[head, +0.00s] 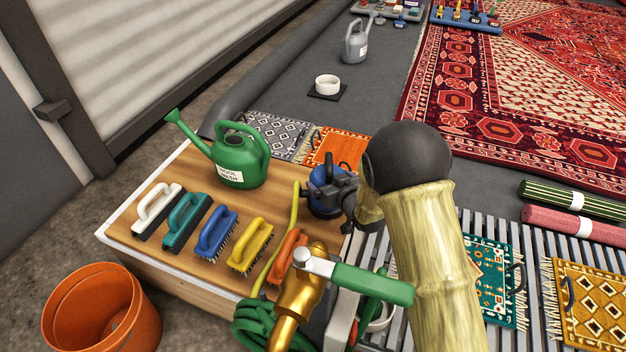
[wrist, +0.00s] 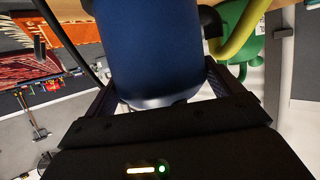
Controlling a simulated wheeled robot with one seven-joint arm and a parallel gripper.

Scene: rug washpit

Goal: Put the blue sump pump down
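The blue sump pump (head: 321,197) has a dark top handle and a yellow hose. It is upright over the right end of the wooden bench top (head: 190,225); whether its base touches the wood I cannot tell. My gripper (head: 340,192) comes from the right and is shut on the pump's body. In the wrist view the blue body (wrist: 152,50) fills the space between the two dark fingers (wrist: 158,88). My arm hides part of the area to the right of the pump.
A green watering can (head: 238,160) stands on the bench left of the pump. Several brushes, including a yellow one (head: 250,245), line its front. A brass tap (head: 300,295) with green hose is at the near edge. A slatted grate (head: 480,335) with small rugs lies right.

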